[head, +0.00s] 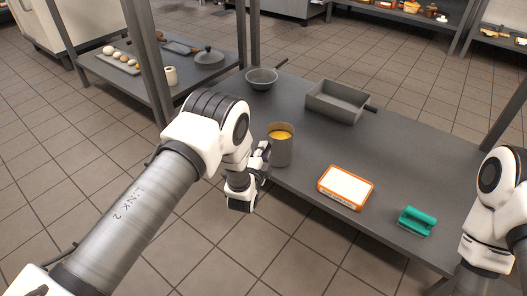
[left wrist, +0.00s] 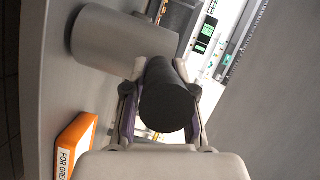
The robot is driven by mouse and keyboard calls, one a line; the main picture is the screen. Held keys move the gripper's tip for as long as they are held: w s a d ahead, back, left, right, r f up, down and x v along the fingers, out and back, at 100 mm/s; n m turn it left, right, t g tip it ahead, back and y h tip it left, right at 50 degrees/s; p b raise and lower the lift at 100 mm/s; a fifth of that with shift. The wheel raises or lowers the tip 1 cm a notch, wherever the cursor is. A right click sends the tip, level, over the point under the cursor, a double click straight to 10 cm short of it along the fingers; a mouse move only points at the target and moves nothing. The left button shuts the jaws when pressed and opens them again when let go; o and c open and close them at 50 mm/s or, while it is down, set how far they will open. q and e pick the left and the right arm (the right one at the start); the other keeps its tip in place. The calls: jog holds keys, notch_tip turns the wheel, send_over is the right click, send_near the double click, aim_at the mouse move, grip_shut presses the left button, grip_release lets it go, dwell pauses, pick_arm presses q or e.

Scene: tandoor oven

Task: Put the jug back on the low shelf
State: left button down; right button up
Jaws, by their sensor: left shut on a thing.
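The jug (head: 281,150) is a grey-brown cylinder with yellow contents, upright at the left front edge of the grey shelf surface (head: 400,150). I cannot tell whether its base touches the surface. My left gripper (head: 262,157) is at its left side. In the left wrist view, the jug's grey body (left wrist: 120,40) lies beyond the fingertips, and its thick black handle (left wrist: 167,98) sits between the two fingers of my left gripper (left wrist: 160,112), which is shut on it. My right arm shows at the right edge of the head view; its gripper is out of view.
A dark post (head: 147,60) rises at left. Bare surface lies between them.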

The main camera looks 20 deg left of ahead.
pick_arm(q)
jog(key=shift+f+b, duration=0.3)
jog(key=shift+f, duration=0.2)
jog(key=c, duration=0.9)
grip_release()
jog(key=shift+o, duration=0.2)
jog(key=s+r, duration=0.1)
jog(key=s, duration=1.1)
jog(key=shift+d, duration=0.2)
jog(key=shift+r, duration=0.1)
